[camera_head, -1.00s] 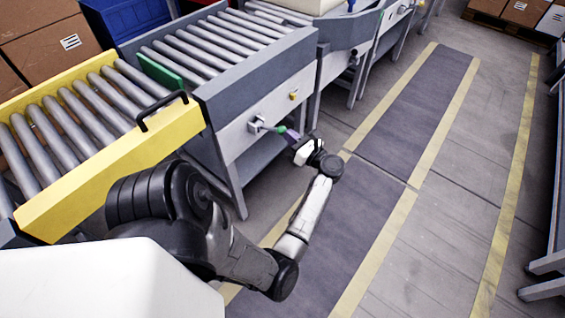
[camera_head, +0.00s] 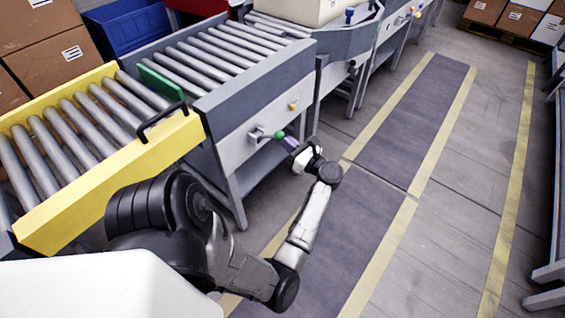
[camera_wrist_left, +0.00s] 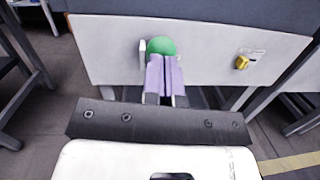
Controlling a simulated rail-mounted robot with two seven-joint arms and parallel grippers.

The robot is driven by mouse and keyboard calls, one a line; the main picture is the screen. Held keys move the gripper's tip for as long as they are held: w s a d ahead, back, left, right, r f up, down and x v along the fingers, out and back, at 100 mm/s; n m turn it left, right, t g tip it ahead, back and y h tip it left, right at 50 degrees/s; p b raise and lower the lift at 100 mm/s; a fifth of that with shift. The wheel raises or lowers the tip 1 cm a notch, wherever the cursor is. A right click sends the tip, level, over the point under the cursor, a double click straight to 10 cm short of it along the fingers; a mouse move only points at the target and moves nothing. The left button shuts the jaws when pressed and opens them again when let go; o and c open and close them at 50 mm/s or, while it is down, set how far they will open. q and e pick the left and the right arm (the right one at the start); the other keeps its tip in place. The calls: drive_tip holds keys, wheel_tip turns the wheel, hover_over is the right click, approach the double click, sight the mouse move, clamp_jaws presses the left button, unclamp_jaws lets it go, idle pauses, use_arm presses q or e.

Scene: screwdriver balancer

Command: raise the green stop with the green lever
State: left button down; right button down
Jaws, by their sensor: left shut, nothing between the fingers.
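The green stop (camera_head: 160,83) is a flat plate across the rollers, beside the yellow conveyor section, with its top showing above the rollers. The green lever's round knob (camera_head: 278,134) sticks out from the grey conveyor's side panel. It also shows in the left wrist view (camera_wrist_left: 161,47), with a pale bracket at its left. My left gripper (camera_head: 287,141) has purple fingers, shut together and empty. In the left wrist view its fingertips (camera_wrist_left: 162,60) overlap the knob's lower edge; I cannot tell if they touch. The lever's shaft is mostly hidden. My right gripper is not in view.
A yellow knob (camera_head: 293,106) sits on the same panel, right of the green lever. The yellow section (camera_head: 110,185) has a black handle (camera_head: 147,130) near my arm. A blue bin (camera_head: 126,27) and cartons (camera_head: 42,45) stand behind. The floor aisle (camera_head: 415,120) at the right is clear.

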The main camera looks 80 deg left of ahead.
use_arm(q)
drive_tip(key=r+b+v, duration=0.1)
drive_tip(key=b+v, duration=0.4)
drive_tip(key=v, duration=0.7)
drive_tip(key=shift+w+d+r, duration=0.2)
drive_tip(key=shift+d+r, duration=0.15)
drive_tip(key=shift+d, duration=0.15)
